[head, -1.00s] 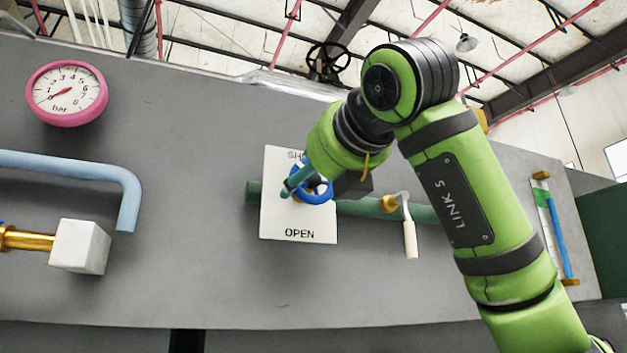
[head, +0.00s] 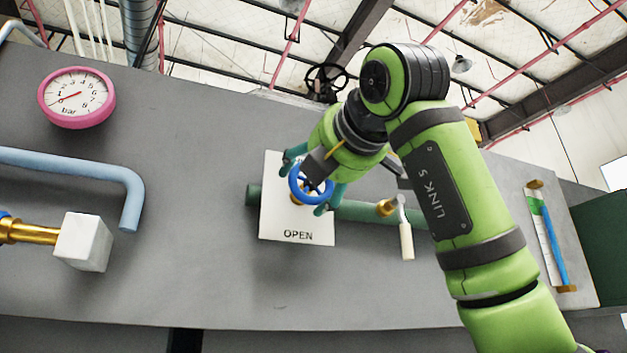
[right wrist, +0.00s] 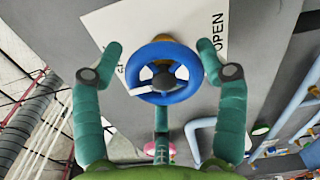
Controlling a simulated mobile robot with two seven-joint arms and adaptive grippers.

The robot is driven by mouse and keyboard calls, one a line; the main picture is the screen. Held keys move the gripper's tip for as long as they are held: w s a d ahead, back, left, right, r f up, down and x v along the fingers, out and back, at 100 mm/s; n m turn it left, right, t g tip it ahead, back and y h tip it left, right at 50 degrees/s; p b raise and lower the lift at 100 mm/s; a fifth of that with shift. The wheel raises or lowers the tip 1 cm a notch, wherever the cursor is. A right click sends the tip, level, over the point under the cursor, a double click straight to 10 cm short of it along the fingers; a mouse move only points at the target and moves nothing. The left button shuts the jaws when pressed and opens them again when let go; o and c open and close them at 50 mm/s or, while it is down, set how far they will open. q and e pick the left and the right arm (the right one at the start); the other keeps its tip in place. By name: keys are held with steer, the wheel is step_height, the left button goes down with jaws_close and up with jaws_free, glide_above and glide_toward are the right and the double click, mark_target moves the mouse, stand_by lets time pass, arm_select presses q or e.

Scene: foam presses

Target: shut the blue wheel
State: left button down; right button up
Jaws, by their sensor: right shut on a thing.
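The blue wheel (head: 293,190) sits on a green pipe in front of a white plate (head: 270,225) lettered OPEN at its lower end. The plate's upper end is mostly hidden behind my right gripper in the head view. My left gripper is not in view.
A white-handled lever (head: 406,240) hangs from the green pipe (head: 360,211) right of the wheel. A pink gauge (head: 77,97), a light blue pipe (head: 80,165) and a white block (head: 84,242) are at the left. A blue sight tube (head: 555,245) stands at the far right.

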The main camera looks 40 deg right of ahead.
steer(key=shift+d+m, duration=0.15)
steer(key=shift+m, duration=0.45)
steer(key=o, duration=1.1)
steer(key=shift+w+d+f, duration=0.1)
steer(key=shift+w+d, duration=0.05)
steer(key=shift+d, duration=0.1)
steer(key=shift+a, duration=0.1)
steer(key=shift+s+a, duration=0.15)
steer(key=shift+s, duration=0.05)
steer(key=v, duration=1.1)
steer(key=shift+s, duration=0.3)
